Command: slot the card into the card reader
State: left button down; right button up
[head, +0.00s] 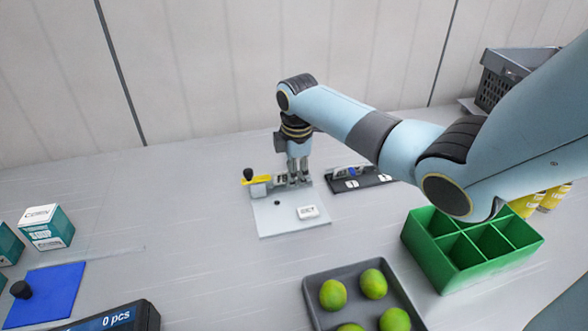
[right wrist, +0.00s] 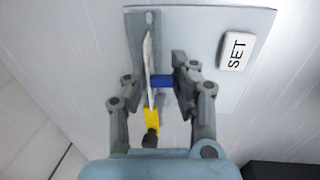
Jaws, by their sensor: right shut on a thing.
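My right gripper (head: 299,180) points down over the back of a pale grey plate (head: 275,222). In the right wrist view its fingers (right wrist: 162,82) close around a small blue piece (right wrist: 162,81). A thin whitish strip (right wrist: 149,60), seen nearly edge-on, runs beside the blue piece; I cannot tell whether it is the card or part of the fixture. A yellow lever with a black knob (head: 248,175) stands on the plate just left of the gripper. I cannot tell for sure which part is the card reader. My left gripper is not in view.
A white SET block (head: 307,212) lies on the plate. A dark holder (head: 362,180) is just right of the gripper. A green divided crate (head: 425,247), a grey tray (head: 315,308) with limes and a blue mat (head: 48,290) are nearer the front.

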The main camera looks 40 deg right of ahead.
jog(key=shift+f+b, duration=0.45)
jog(key=shift+f, duration=0.35)
jog(key=o, duration=0.9)
jog(key=r, duration=0.4)
jog(key=s+r, duration=0.1)
jog(key=r, duration=0.3)
jog(key=a+r, duration=0.1)
jog(key=r, duration=0.3)
jog(key=shift+s, duration=0.3)
jog(key=shift+f, duration=0.15)
